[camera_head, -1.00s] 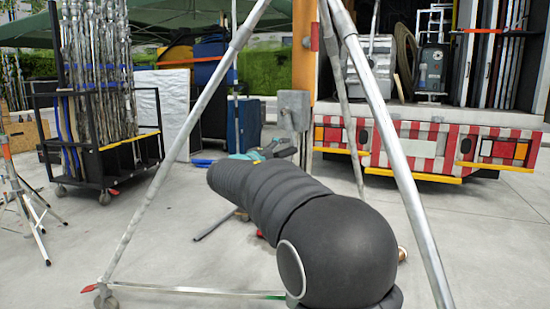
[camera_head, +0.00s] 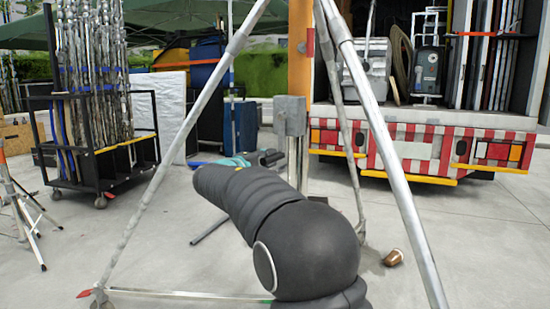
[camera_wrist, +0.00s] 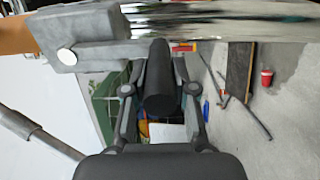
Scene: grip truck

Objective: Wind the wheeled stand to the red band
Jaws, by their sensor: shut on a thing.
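The silver wheeled stand has splayed legs (camera_head: 165,165) around my arm, with a caster at the lower left. A grey crank box (camera_head: 290,116) sits on its upright; in the wrist view the box (camera_wrist: 82,40) is at upper left, beside a shiny metal tube (camera_wrist: 220,25). My gripper (camera_wrist: 160,88) is shut on the black crank handle (camera_wrist: 160,75), below the box in that view. In the head view my gripper (camera_head: 262,157) is small and partly hidden by my arm. I cannot clearly make out a red band on the stand.
A truck with a red-and-white striped tail (camera_head: 420,150) stands behind at right. A black wheeled rack of metal poles (camera_head: 95,150) is at left, a small tripod (camera_head: 22,215) at the left edge. Open concrete lies between.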

